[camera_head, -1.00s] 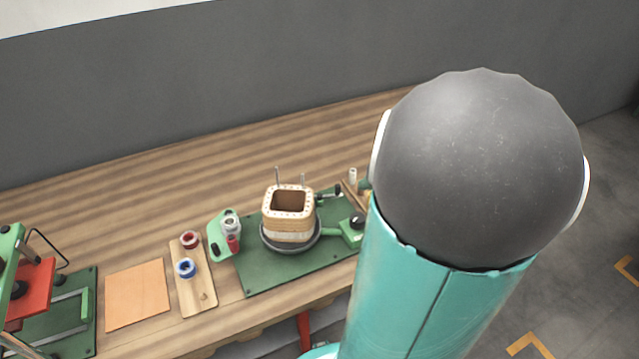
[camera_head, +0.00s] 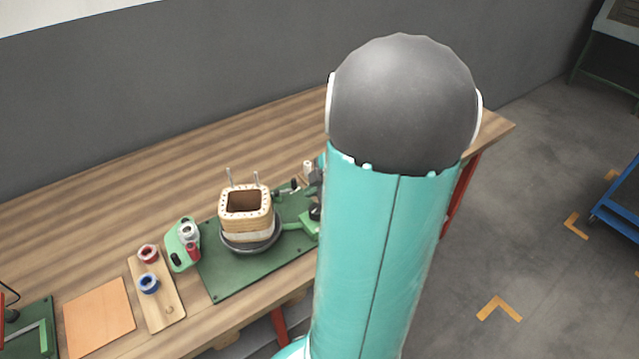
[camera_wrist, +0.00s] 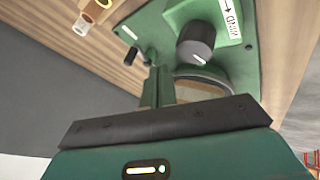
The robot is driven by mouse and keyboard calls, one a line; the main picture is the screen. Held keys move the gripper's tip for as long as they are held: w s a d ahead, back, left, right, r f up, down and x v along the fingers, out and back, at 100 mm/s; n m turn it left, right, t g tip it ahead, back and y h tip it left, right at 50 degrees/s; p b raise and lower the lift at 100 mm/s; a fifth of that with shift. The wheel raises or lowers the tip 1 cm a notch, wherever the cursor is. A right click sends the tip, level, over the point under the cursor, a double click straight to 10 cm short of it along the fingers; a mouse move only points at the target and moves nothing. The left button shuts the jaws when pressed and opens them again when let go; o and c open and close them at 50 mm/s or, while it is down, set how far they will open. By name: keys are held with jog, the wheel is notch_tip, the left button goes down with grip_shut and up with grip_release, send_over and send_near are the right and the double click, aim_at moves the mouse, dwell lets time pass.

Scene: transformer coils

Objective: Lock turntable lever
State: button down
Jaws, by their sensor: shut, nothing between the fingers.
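The turntable (camera_head: 229,244) is a dark round disc on a green baseplate (camera_head: 225,287) in the head view. A square tan coil former (camera_head: 246,225) sits upright on it. A small green lever with a dark handle (camera_head: 294,186) shows right of the former; a dark handle, likely the same one, shows in the wrist view (camera_wrist: 131,56). My gripper (camera_wrist: 156,70) is shut and empty in the wrist view, its fingers close to that handle; I cannot tell whether they touch. In the head view, my arm mostly hides the gripper.
A green control box with a dark knob (camera_wrist: 196,43) and a "WIND" label is close to my gripper. A wooden spool board (camera_head: 165,310), a green device (camera_head: 178,245) and a tan sheet (camera_head: 98,317) lie left. The bench (camera_head: 120,190) is clear behind.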

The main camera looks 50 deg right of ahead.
jog(key=x, duration=0.3)
jog(key=shift+w+f, duration=0.15)
jog(key=shift+f, duration=0.1)
jog(key=w+d, duration=0.1)
jog(key=w, duration=0.2)
jog(key=shift+d+f, duration=0.1)
jog(key=shift+d, duration=0.3)
jog(key=shift+w+d, duration=0.15)
jog(key=shift+w, duration=0.15)
